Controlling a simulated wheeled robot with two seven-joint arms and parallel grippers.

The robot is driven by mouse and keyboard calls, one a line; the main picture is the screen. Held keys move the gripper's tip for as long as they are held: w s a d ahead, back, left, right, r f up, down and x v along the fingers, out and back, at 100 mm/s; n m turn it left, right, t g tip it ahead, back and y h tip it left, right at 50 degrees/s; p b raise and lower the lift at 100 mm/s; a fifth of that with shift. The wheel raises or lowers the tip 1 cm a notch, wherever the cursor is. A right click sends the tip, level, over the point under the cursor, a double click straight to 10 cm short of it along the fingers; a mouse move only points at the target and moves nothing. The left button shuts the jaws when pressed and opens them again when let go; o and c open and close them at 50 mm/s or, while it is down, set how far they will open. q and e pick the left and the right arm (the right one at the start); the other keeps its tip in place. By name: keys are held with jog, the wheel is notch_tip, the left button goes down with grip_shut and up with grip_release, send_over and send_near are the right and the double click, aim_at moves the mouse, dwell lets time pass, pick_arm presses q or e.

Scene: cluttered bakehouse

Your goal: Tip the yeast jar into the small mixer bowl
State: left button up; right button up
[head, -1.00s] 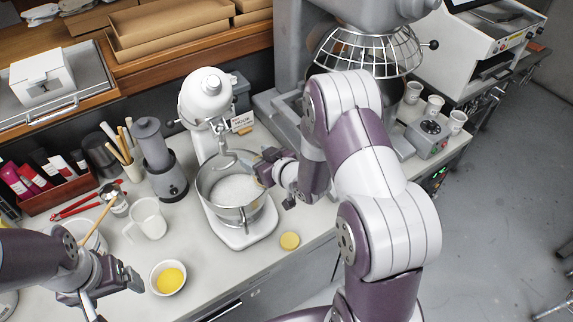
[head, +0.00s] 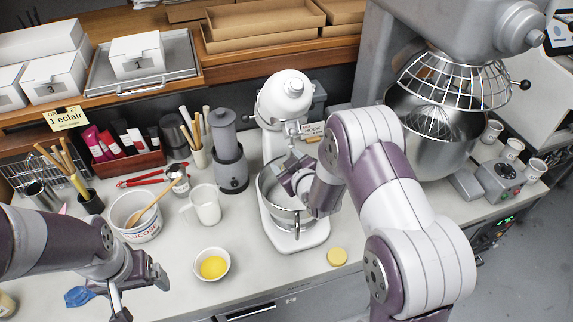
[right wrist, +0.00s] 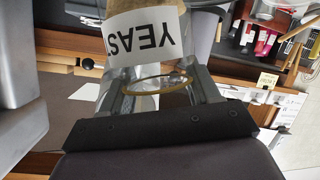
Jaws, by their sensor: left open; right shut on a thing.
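The small mixer (head: 285,100) stands on the counter, with its steel bowl (head: 268,205) in front of its column. My right gripper (head: 292,178) is over the bowl and hides part of its opening. The right wrist view shows it shut on the yeast jar (right wrist: 145,35), a clear jar whose white label reads upside down in that picture. I cannot make out the jar in the head view, nor tell its tilt or whether anything pours. A round yellow lid (head: 337,256) lies on the counter right of the mixer. My left gripper (head: 140,290) is open and empty at the lower left.
A bowl of yellow liquid (head: 212,265), a white jug (head: 204,205) and a glucose tub (head: 135,215) with a wooden spoon stand left of the mixer. A grey blender (head: 229,150) is behind them. A large mixer (head: 430,130) stands at right. Bare counter lies around the yellow lid.

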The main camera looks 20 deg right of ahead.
jog(key=n+h, duration=0.1)
jog(key=n+t+b, duration=0.1)
jog(key=n, duration=0.1)
jog(key=shift+s+a+f+h, duration=0.1)
jog(key=shift+a+f+h, duration=0.05)
jog(key=shift+f+h, duration=0.25)
jog(key=f+n+t+b, duration=0.1)
jog(key=n+b, duration=0.1)
jog(key=b, duration=0.1)
jog(key=f+n+h+b, duration=0.1)
jog(key=n+b, duration=0.1)
jog(key=b, duration=0.1)
jog(key=f+n+t+h+b, duration=0.1)
jog(key=n+b, duration=0.1)
jog(key=b, duration=0.1)
jog(key=shift+a+f+n+t+b, duration=0.3)
jog(key=shift+a, duration=0.1)
jog(key=shift+s+a+f+n+t+b, duration=0.15)
jog(key=shift+n+t+b, duration=0.25)
jog(key=shift+n+b, duration=0.4)
